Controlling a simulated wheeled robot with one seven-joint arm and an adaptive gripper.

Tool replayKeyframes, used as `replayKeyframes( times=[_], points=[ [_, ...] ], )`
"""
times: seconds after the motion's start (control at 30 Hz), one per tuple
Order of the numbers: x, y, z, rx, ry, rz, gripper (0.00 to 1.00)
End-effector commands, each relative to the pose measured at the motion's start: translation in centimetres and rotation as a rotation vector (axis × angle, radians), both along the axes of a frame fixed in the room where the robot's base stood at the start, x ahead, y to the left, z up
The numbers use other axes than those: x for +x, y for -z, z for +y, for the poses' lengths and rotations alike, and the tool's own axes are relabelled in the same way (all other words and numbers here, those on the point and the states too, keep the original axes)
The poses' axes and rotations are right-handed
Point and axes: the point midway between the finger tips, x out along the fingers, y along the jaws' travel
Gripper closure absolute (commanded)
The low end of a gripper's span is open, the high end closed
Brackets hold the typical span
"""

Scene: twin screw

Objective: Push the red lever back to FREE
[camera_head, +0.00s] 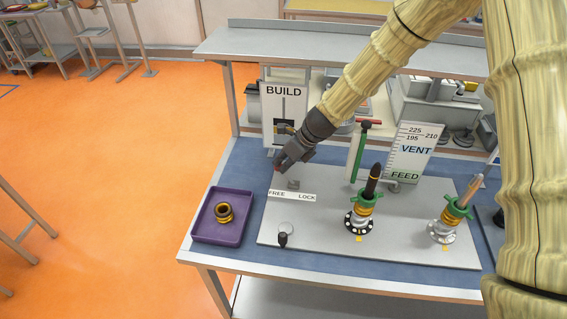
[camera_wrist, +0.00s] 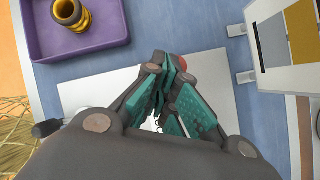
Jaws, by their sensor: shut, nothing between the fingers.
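My gripper (camera_head: 281,164) is shut and empty, low over the far left part of the grey plate. A white FREE / LOCK label (camera_head: 292,196) lies in front of a small grey block (camera_head: 293,184), with FREE at the left and LOCK at the right.
A purple tray (camera_head: 208,236) with a brass ring (camera_head: 224,212) stands left of the plate (camera_head: 325,235). The BUILD panel (camera_head: 297,103) stands behind my gripper. Right are a red-topped green post (camera_head: 355,155), the VENT/FEED board (camera_head: 413,150) and two flanged fittings. A black knob (camera_head: 282,240) is in front.

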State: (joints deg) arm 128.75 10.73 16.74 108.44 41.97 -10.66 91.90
Motion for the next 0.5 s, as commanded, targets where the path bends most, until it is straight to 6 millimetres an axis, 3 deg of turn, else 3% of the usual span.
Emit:
replayKeyframes(
  times=[0.5],
  points=[
    [-0.02,-0.80,0.26,0.000,0.000,0.000,1.00]
  ],
)
